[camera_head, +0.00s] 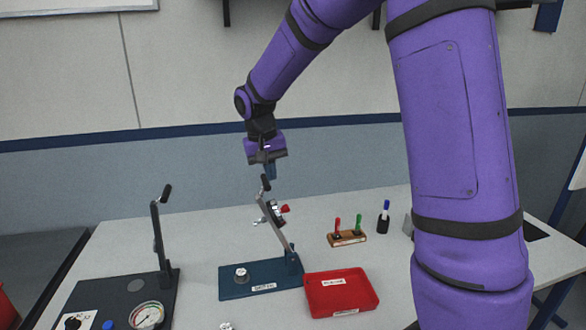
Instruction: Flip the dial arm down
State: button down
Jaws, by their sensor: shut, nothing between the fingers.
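A grey metal arm (278,232) is hinged on a post at the right end of a blue base (238,291). A small round metal part (242,274) sits on the base. My gripper (270,176) is shut and empty, pointing down just above the arm's top grip. I cannot tell whether they touch.
A dark base (120,292) with a gauge and an upright black lever (158,235) stands at left. A red tray (341,308) lies close to the blue base's right. Behind it are a wooden holder (347,240) with red and green pegs and a blue-capped marker (384,217).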

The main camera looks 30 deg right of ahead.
jog(key=w+a+f+g+h, duration=0.1)
jog(key=w+a+f+h, duration=0.1)
jog(key=a, duration=0.4)
jog(key=w+a+f+h, duration=0.1)
jog(key=a+f+h, duration=0.3)
jog(key=a, duration=0.3)
jog(key=shift+w+f+g, duration=0.4)
jog(key=shift+f, duration=0.05)
jog(key=shift+r, duration=0.1)
jog(key=w+a+r, duration=0.1)
jog(key=a+r, duration=0.3)
jog(key=r, duration=0.7)
jog(key=shift+w+a, duration=0.2)
jog(key=shift+a, duration=0.2)
jog(key=shift+r, duration=0.1)
